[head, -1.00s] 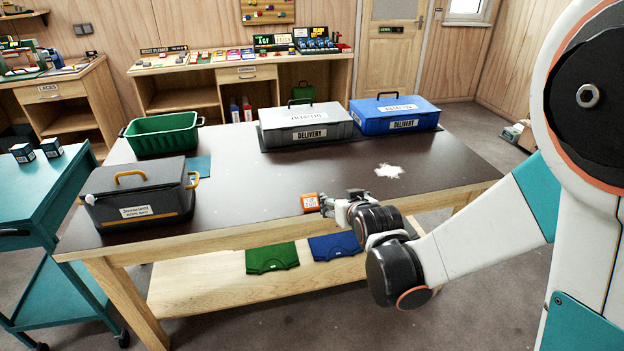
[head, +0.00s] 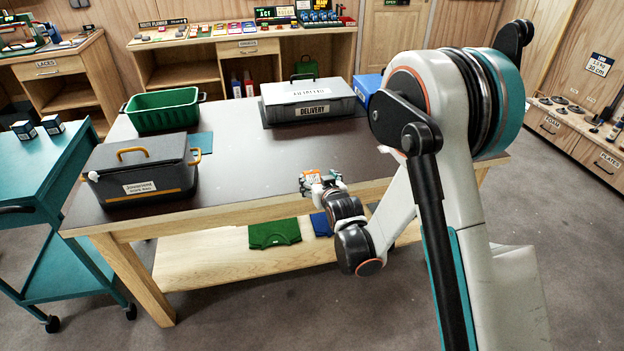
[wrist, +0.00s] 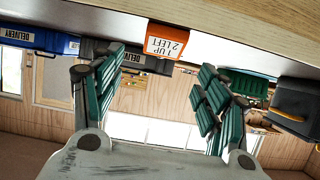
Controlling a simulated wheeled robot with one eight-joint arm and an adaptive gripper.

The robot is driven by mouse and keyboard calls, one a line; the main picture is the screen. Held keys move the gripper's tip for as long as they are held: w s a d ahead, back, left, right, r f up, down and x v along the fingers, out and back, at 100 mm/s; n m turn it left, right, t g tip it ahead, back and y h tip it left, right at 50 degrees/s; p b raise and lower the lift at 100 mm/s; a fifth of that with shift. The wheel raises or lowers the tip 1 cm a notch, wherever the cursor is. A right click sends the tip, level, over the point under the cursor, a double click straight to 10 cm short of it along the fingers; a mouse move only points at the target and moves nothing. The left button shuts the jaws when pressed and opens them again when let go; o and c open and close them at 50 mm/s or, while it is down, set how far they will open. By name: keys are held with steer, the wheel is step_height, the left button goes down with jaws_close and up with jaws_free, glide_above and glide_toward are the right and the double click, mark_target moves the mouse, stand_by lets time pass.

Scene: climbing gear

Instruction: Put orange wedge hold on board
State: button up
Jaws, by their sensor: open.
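A small orange block (head: 312,174) with a white label rests on the dark table top near its front edge. In the wrist view, which is upside down, the orange block (wrist: 168,38) shows a label reading "1 UP 2 LEFT". I cannot tell whether it is a wedge hold. My gripper (head: 321,183) is at the table's front edge, by the block and partly covering it. In the wrist view my gripper (wrist: 165,85) is open and empty, its green-padded fingers spread wide, with the block between and beyond them. I cannot make out a climbing board.
On the table (head: 240,165) stand a dark lidded work box (head: 140,185), a green crate (head: 163,108), a grey delivery box (head: 312,100) and a blue box (head: 367,86), partly hidden by my arm. A teal cart (head: 50,170) stands left. The table's middle is clear.

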mark_target(312, 174)
steer(key=shift+w+a+f, duration=0.15)
steer(key=shift+w+f, duration=0.15)
steer(key=shift+w, duration=0.3)
steer(key=b+x, duration=0.2)
steer(key=x, duration=0.2)
steer(key=shift+s+a+f, duration=0.1)
steer(key=shift+a+f, duration=0.05)
steer(key=shift+f, duration=0.05)
steer(key=shift+w+a+f+b, duration=0.15)
steer(key=shift+w+b, duration=0.2)
steer(key=shift+w, duration=0.3)
steer(key=shift+c, duration=0.3)
steer(key=c, duration=1.2)
